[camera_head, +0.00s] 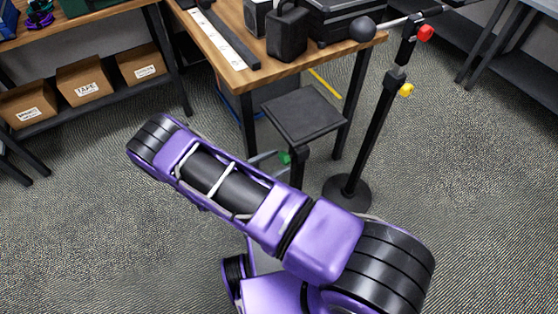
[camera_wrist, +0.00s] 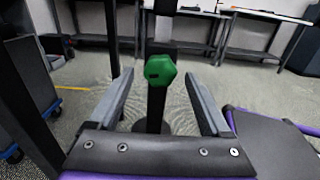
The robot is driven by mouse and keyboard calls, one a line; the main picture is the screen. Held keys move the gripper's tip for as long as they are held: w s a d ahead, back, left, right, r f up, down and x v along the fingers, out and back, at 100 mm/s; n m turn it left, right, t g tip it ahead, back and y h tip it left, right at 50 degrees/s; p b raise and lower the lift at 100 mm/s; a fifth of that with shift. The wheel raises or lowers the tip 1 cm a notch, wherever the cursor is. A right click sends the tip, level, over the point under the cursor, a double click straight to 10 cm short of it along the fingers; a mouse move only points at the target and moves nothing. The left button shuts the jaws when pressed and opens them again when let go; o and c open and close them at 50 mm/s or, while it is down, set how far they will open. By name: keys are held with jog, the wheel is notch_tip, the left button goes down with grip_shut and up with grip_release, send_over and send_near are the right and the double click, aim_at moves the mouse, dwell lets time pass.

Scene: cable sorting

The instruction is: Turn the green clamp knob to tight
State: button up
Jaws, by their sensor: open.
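The green clamp knob (camera_wrist: 160,70) sits on a dark upright post (camera_wrist: 156,108). In the wrist view it shows between the two grey fingers of my gripper (camera_wrist: 158,77), close to the fingertips. The fingers are apart, with a visible gap on each side of the knob. In the head view only a small part of the green knob (camera_head: 285,158) shows, below the black square plate (camera_head: 302,114) of its stand. My purple arm hides most of my gripper and the lower stand there. I cannot tell the knob's tightness.
A second black stand (camera_head: 376,130) with a red knob (camera_head: 426,33) and a yellow knob (camera_head: 406,90) stands to the right. A wooden table (camera_head: 232,80) with black cases is behind. Cardboard boxes (camera_head: 84,82) sit on a shelf at left. Carpet at far right is clear.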

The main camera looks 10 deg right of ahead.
jog(key=shift+w+d, duration=0.2)
jog(key=shift+d, duration=0.5)
grip_shut()
